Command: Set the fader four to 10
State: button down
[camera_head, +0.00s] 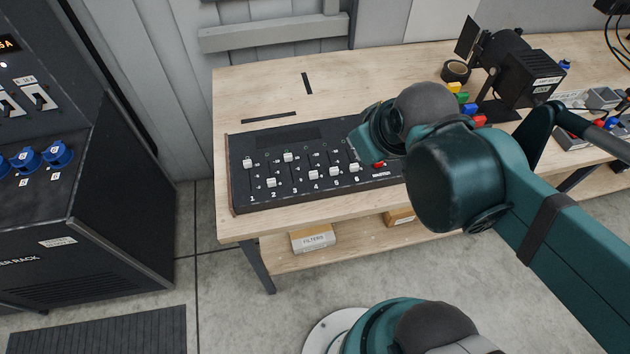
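The black fader console (262,150) lies on the wooden table, with numbered channels 1 to 6 and a master. The white cap of fader four (313,175) sits in the lower part of its slot, near the number 4. The caps of fader three (288,157) and fader one (248,164) stand high in their slots. The caps of fader two (271,182), fader five (334,171) and fader six (354,167) sit low. The red master cap (379,164) is beside my arm. My teal arm covers the console's right end; my gripper's fingers do not show.
A black stage lamp (527,75), a tape roll (455,71) and coloured blocks (466,103) are on the table's right side. Black tape strips (268,117) mark the bare left part of the tabletop (240,95). A dark rack (85,205) stands at the left.

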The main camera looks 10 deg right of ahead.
aim_at(314, 188)
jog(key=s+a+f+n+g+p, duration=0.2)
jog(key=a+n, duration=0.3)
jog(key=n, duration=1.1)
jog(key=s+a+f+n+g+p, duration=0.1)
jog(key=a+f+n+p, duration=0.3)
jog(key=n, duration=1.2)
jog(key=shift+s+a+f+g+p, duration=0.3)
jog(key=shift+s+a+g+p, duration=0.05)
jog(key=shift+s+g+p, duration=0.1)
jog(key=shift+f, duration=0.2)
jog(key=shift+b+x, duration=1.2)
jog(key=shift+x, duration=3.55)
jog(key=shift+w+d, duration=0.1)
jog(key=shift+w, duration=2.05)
